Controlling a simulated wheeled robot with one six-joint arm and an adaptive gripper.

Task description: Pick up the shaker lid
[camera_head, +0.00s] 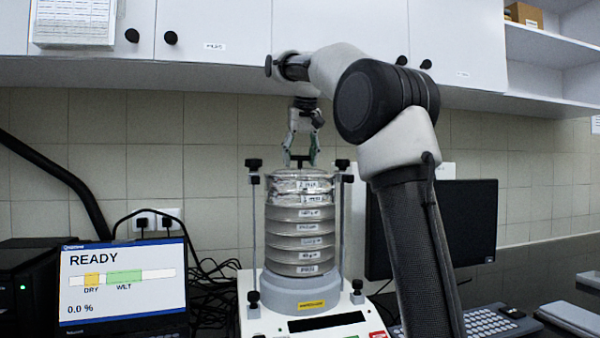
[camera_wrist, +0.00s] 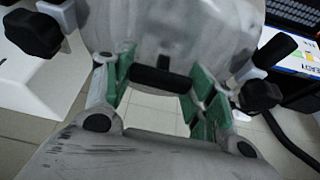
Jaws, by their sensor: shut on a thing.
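The sieve shaker (camera_head: 308,304) stands on the bench with a stack of labelled metal sieves (camera_head: 300,240) on it. The shaker lid (camera_head: 300,172) is at the top of the stack, with a black handle in its middle. My gripper (camera_head: 301,160) points down above the stack, its fingers on either side of the handle. In the wrist view, the green-padded fingers of my gripper (camera_wrist: 167,90) are shut on the black handle of the lid (camera_wrist: 195,40). I cannot tell whether the lid is lifted off the stack; it looks seated or very close to it.
Two upright rods with black knobs (camera_head: 253,164) flank the stack closely, the other knob (camera_head: 343,164) on the right. A laptop showing READY (camera_head: 122,285) is at left, a dark monitor (camera_head: 455,225) and keyboard (camera_head: 490,322) at right. Wall cabinets (camera_head: 215,30) hang above.

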